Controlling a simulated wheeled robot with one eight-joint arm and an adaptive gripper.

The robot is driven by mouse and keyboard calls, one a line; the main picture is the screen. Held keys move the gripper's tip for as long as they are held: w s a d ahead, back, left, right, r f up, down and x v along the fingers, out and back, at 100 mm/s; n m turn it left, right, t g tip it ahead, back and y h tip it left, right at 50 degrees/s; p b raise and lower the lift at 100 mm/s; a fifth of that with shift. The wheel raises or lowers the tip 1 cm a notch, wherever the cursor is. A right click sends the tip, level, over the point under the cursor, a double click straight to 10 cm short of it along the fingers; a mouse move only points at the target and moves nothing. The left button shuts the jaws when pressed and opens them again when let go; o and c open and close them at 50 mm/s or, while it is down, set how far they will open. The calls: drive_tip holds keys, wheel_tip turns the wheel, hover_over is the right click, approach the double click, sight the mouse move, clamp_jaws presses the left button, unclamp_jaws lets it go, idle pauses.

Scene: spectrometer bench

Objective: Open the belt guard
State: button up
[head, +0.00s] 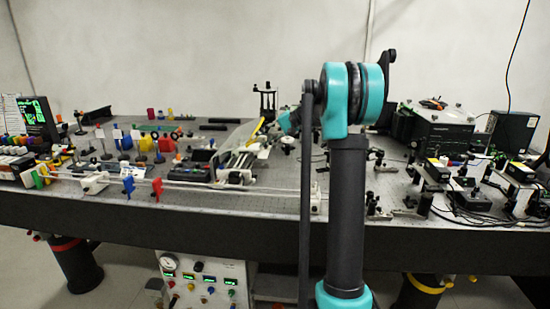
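A clear, slanted panel (237,137) with a yellow strip along its upper right edge stands over a small mechanism (236,172) near the middle of the bench. It looks like the belt guard, and it seems tilted, but I cannot tell whether it is shut. My teal and black arm rises in front of the bench to the right of it. A teal wrist part of mine reaches left behind the arm, close to the yellow strip. My gripper's fingers cannot be made out here, and contact with the panel cannot be judged.
The perforated optical bench (270,203) spans the view. Colourful mounts and posts crowd its left side, with a green-lit screen (38,116) at far left. Black instruments (432,131) and cabled devices fill the right. A control panel (205,282) with gauges stands below the front edge.

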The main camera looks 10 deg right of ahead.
drive_tip(key=f+y, duration=0.1)
drive_tip(key=f, duration=0.1)
drive_tip(key=d+f+t+y, duration=0.1)
drive_tip(key=f, duration=0.2)
drive_tip(key=f+y, duration=0.2)
drive_tip(key=f, duration=0.1)
drive_tip(key=shift+s+d+f, duration=0.15)
drive_tip(key=shift+s+d, duration=0.1)
drive_tip(key=shift+d, duration=0.05)
drive_tip(key=shift+v, duration=1.8)
drive_tip(key=shift+s, duration=0.1)
